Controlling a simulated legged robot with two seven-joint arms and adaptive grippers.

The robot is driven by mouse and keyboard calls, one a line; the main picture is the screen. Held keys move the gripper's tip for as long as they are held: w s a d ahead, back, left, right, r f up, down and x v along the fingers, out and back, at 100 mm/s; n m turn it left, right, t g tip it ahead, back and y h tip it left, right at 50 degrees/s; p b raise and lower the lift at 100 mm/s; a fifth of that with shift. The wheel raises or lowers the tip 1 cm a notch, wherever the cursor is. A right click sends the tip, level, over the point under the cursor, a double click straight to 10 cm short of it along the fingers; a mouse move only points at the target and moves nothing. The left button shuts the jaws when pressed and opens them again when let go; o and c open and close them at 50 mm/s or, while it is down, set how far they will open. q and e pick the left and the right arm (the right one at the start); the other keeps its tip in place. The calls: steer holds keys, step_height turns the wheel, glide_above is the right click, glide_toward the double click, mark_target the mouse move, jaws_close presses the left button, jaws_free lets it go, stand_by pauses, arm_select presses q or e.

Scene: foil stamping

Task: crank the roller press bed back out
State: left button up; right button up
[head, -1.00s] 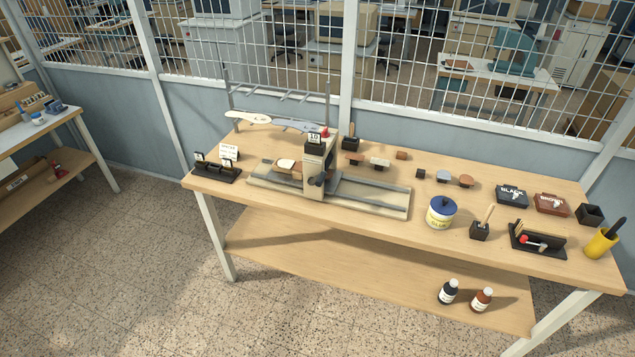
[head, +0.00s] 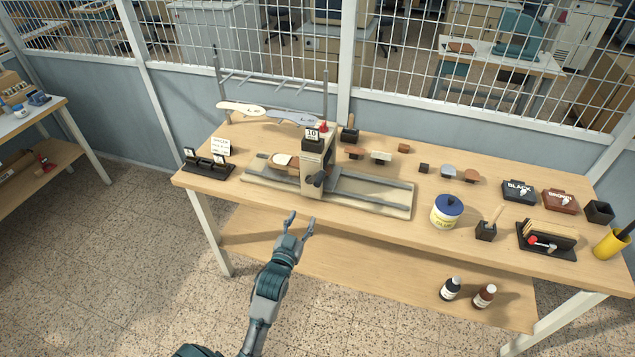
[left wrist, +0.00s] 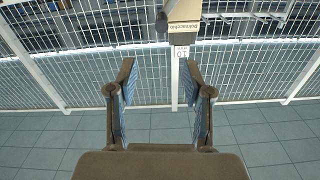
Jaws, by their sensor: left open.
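The roller press (head: 314,165) stands upright on the workbench, a beige frame with a dark crank on its front. Its long bed (head: 375,194) runs left to right through the frame. A tan piece with a pale patch (head: 283,160) lies on the bed, left of the frame. My left gripper (head: 300,219) is open and empty, in front of the bench's front edge and below the press. My right gripper is not in view.
A dark stand (head: 209,166) is left of the press. A blue-lidded jar (head: 446,211), a brush holder (head: 486,231) and ink pads (head: 519,192) are to its right. Two bottles (head: 451,289) stand on the lower shelf (head: 390,272). A rack (head: 270,84) rises behind.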

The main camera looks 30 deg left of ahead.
arm_select(q)
glide_toward(318, 186)
steer(key=w, duration=0.2)
steer(key=x, duration=0.4)
steer(key=a+p+x, duration=0.1)
steer(key=x, duration=0.3)
steer(key=shift+s+a, duration=0.1)
steer(key=shift+a, duration=0.05)
steer(key=shift+w, duration=0.45)
steer(key=shift+d+r, duration=0.1)
steer(key=shift+d, duration=0.15)
steer(key=shift+a, duration=0.2)
jaws_close()
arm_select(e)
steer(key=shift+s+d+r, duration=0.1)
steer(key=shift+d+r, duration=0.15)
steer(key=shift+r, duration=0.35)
